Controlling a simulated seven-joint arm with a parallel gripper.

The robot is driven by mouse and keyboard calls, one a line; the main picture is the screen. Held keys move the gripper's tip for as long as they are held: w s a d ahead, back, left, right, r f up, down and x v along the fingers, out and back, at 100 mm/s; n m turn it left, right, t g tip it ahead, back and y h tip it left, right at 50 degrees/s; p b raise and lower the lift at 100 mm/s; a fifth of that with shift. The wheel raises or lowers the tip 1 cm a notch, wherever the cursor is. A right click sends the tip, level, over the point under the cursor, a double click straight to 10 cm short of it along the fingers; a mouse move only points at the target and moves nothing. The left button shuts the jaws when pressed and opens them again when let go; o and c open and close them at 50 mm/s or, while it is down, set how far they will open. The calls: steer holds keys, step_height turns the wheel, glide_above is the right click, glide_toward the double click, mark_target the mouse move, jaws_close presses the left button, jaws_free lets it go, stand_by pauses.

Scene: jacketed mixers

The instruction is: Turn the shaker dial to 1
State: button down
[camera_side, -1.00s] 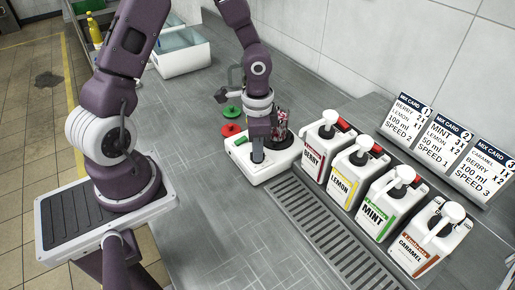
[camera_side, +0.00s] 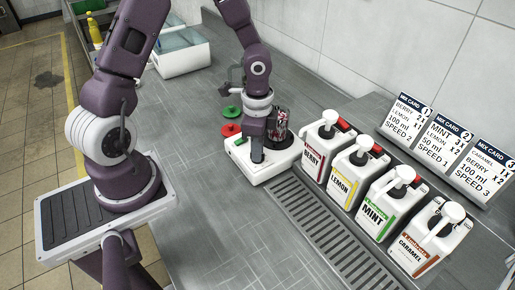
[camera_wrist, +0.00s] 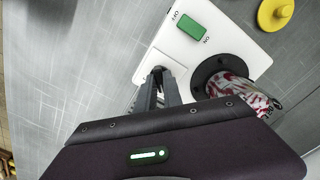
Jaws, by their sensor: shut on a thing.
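The white shaker base (camera_side: 240,172) stands on the grey counter; it also shows in the wrist view (camera_wrist: 225,45). A green switch (camera_wrist: 191,25) marked OFF and ON sits on its top. My gripper (camera_side: 257,158) points down at the front part of the base, with its fingers (camera_wrist: 158,76) close together in the wrist view. It is shut on the dial, which the fingers hide, so I cannot read its setting.
Berry (camera_side: 316,150), lemon (camera_side: 350,172), mint (camera_side: 385,202) and caramel (camera_side: 428,240) pump jugs stand in a row at right. Mix cards (camera_side: 445,135) lean behind them. Red (camera_side: 230,130) and green (camera_side: 231,112) lids lie behind the shaker. The front counter is clear.

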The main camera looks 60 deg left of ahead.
steer(key=c, duration=1.5)
jaws_free()
steer(key=shift+r, duration=0.1)
step_height(320, 180, up, 7)
steer(key=shift+r, duration=0.1)
step_height(320, 180, up, 5)
steer(key=n+y, duration=0.2)
glide_above(250, 163)
steer(key=s+d+r+n+t, duration=0.1)
steer(key=s+r+n+t, duration=0.1)
steer(key=s+r, duration=0.2)
steer(key=s+d+r+n+t+h, duration=0.1)
steer(key=s+d+r+n, duration=0.1)
steer(key=s+r, duration=0.2)
steer(key=s+d+r+n+t+h, duration=0.1)
steer(key=s+d+r+n+t, duration=0.1)
steer(key=s+r+n, duration=0.1)
steer(key=shift+s+d+r+t, duration=0.15)
steer(key=shift+s+r, duration=0.1)
steer(key=shift+s, duration=0.35)
steer(key=shift+s+a+r+t, duration=0.1)
steer(key=shift+s+r+t, duration=0.1)
steer(key=shift+s, duration=0.4)
